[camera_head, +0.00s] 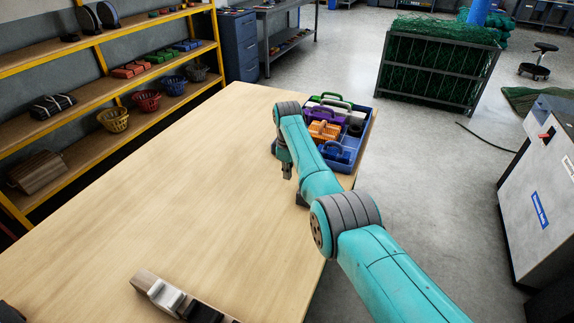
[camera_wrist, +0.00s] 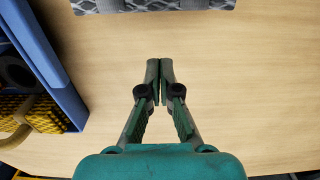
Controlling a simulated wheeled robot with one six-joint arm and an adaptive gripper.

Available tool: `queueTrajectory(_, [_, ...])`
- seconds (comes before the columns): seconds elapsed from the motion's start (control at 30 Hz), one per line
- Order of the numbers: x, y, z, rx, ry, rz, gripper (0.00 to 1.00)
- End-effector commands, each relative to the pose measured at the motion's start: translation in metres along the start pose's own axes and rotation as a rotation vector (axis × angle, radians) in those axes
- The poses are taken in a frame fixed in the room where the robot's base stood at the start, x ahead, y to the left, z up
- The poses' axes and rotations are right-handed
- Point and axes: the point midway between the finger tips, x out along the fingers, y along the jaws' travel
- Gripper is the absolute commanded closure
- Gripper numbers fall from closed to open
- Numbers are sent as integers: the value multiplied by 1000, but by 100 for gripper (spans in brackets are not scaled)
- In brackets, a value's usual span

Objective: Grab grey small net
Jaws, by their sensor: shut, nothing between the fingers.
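A grey, mesh-patterned thing (camera_wrist: 150,4), which looks like the grey net, lies on the table at the top edge of the wrist view. Only its near edge shows. In the camera_head view I cannot make it out clearly; my arm covers part of that area. My gripper (camera_wrist: 160,70) is shut and empty, above bare wood, with the patterned thing ahead of its fingertips and apart from them. In the camera_head view my gripper (camera_head: 287,172) points down over the table, left of the blue crate.
The blue crate (camera_head: 343,163) holds several coloured items with handles; its wall shows at left in the wrist view (camera_wrist: 45,62). The wooden table (camera_head: 180,190) is largely clear. Small blocks (camera_head: 172,297) lie at its near edge. Shelves (camera_head: 100,85) with baskets stand left.

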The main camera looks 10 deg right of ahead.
Motion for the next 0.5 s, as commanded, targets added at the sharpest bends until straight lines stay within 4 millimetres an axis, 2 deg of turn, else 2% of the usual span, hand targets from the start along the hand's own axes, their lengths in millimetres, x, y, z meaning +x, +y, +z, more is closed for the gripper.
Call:
queueTrajectory(0.27, [26, 0, 0, 0, -1, -2, 100])
queueTrajectory(0.5, [26, 1, 9, 0, 0, 0, 100])
